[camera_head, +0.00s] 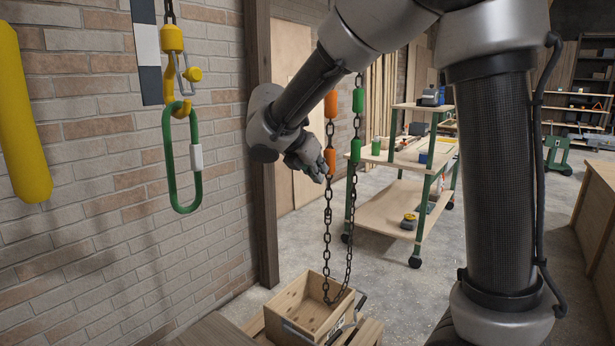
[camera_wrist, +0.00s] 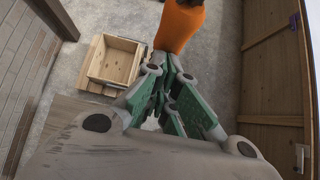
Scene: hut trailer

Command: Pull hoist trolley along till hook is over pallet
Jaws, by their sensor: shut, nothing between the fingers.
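The yellow hook block (camera_head: 172,38) hangs on a chain at the upper left of the head view. A green oval link (camera_head: 168,150) hangs from its hook. Two hand chains hang at the centre, one with orange sleeves (camera_head: 330,105) and one with green sleeves (camera_head: 357,102). My gripper (camera_head: 326,176) is shut and empty, close beside the lower orange sleeve. In the wrist view an orange sleeve (camera_wrist: 180,22) is just beyond my fingers (camera_wrist: 166,108); contact is unclear. A wooden crate (camera_head: 290,302) sits on pallet boards (camera_head: 368,334). The hook appears left of it. The trolley is out of view.
A black-and-white marker board (camera_head: 148,50) stands behind the hook by the brick wall (camera_head: 100,200). A yellow cylinder (camera_head: 22,120) hangs at the far left. A wheeled shelf cart (camera_head: 385,212) stands behind the chains. A bench (camera_head: 598,200) is at the right. Concrete floor between is clear.

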